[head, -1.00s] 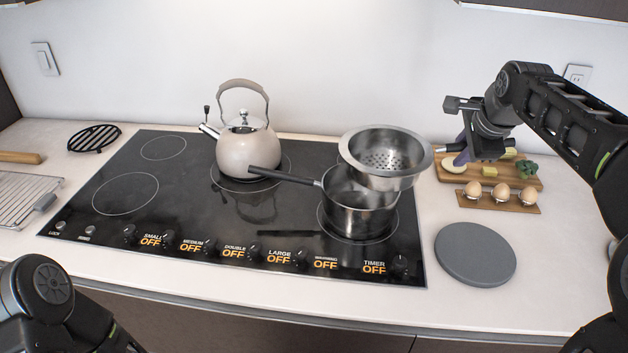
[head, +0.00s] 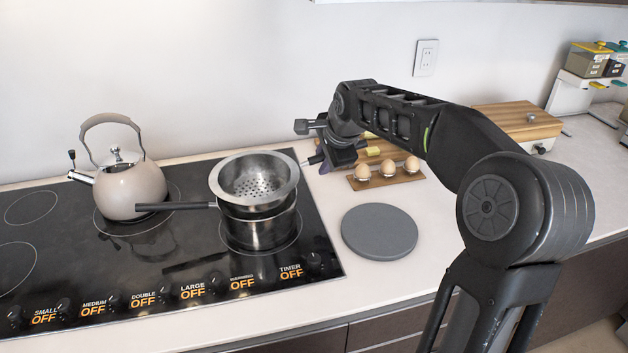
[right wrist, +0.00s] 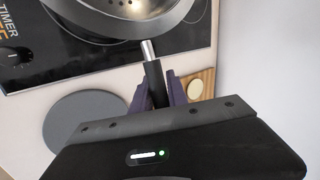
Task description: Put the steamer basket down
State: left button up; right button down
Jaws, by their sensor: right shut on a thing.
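The steel steamer basket (head: 255,178), with a perforated bottom, is level directly over the saucepan (head: 260,232) on the right burner. I cannot tell if it rests on the saucepan's rim or hovers just above it. My right gripper (head: 316,160) is to the right of the basket. In the right wrist view, its purple fingers (right wrist: 157,92) are shut on the basket's black handle (right wrist: 154,78). Part of the basket (right wrist: 140,12) shows at the top there. My left gripper is out of view.
A beige kettle (head: 132,187) stands left of the saucepan, whose handle (head: 175,206) points towards it. A grey round mat (head: 380,231) lies bare on the counter. Several eggs stand on a wooden holder (head: 388,182) near my right gripper.

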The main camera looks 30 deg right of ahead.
jog(key=shift+f, duration=0.3)
jog(key=shift+f, duration=1.95)
jog(key=shift+f, duration=0.2)
jog(key=c, duration=1.3)
grip_release()
jog(key=v, duration=1.2)
jog(key=shift+r+b, duration=0.25)
jog(key=shift+b, duration=0.15)
